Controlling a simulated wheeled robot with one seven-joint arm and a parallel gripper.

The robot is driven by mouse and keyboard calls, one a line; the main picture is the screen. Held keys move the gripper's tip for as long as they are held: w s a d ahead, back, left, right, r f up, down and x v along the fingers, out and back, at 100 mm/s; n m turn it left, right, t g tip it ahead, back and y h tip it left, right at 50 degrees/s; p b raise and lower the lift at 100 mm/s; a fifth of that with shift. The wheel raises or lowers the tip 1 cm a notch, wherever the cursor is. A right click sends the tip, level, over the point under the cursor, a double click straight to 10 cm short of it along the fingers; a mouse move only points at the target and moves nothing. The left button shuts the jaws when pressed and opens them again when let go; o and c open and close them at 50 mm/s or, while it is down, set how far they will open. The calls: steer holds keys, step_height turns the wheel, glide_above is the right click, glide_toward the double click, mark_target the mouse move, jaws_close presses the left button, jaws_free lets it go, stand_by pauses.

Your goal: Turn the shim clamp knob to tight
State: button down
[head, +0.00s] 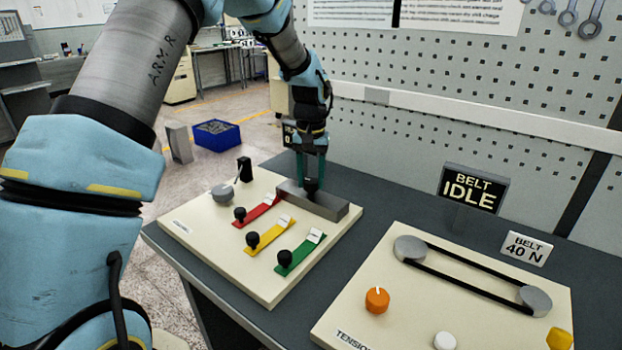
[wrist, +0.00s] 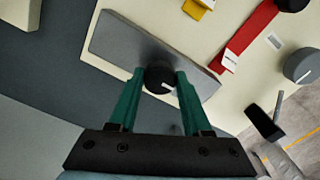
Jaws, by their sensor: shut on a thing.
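The shim clamp knob, a small black round knob (head: 311,186), sits on a grey metal block (head: 335,207) at the back of the left cream board. My gripper (head: 311,178) points down at it with its two green fingers on either side. In the wrist view the fingers (wrist: 160,82) press the knob (wrist: 160,76) from both sides. A small white mark shows on the knob's top. I cannot read any tight or loose label.
Red (head: 257,209), yellow (head: 268,235) and green (head: 298,253) strips with black knobs lie in front of the block. A grey disc (head: 222,193) and black lever stand left.

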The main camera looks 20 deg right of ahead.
mark_target(311, 181)
stand_by(0.4)
steer(key=shift+c, duration=1.7)
jaws_free()
step_height(311, 181, up, 11)
steer(key=b, duration=0.2)
steer(key=shift+b, duration=0.35)
steer(key=shift+f, duration=0.1)
